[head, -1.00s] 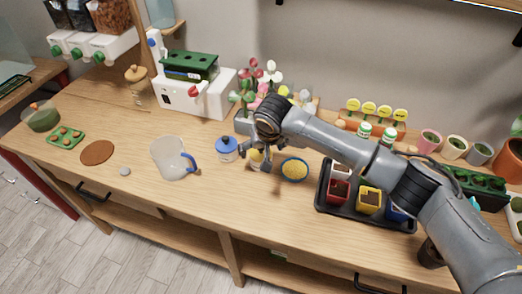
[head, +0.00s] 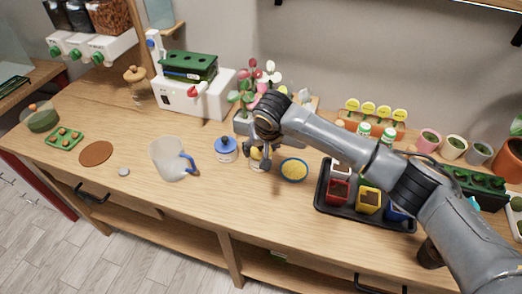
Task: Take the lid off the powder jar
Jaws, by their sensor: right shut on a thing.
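A small jar (head: 257,166) with yellow contents stands on the wooden counter, directly below my right gripper (head: 261,153). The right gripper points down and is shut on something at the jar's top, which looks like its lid. The fingers and wrist hide most of the lid, and I cannot tell whether it touches the jar's rim. A second jar, white with a blue lid (head: 226,143), stands just to the left, apart from the gripper. My left gripper is not in view.
A round blue dish of yellow grains (head: 294,169) stands close on the right. A black tray (head: 328,209) with coloured pots lies further right. A clear jug with a blue handle (head: 168,160) stands to the left. Flowers (head: 247,97) stand behind. The front counter is clear.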

